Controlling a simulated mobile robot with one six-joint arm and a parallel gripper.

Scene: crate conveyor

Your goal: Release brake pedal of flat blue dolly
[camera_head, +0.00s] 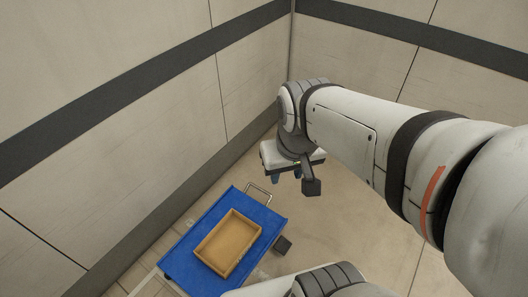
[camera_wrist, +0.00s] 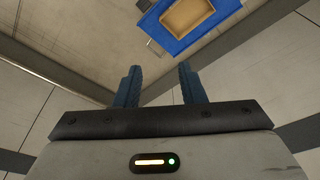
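The flat blue dolly (camera_head: 184,259) stands on the floor in the lower middle of the head view, with a brown crate (camera_head: 206,254) on its deck and a thin metal handle (camera_head: 259,193) at its far end. In the wrist view the dolly (camera_wrist: 207,29) and crate (camera_wrist: 166,27) show at the top. My gripper (camera_head: 285,178) is above the floor, beyond the handle end of the dolly. In the wrist view its two blue fingers (camera_wrist: 160,72) are apart with nothing between them. I cannot make out the brake pedal clearly.
Light panelled walls (camera_head: 130,130) with dark bands meet in a corner behind the dolly. A dark block (camera_head: 283,245) is at the dolly's right side. The tiled floor (camera_head: 335,225) to the right looks clear.

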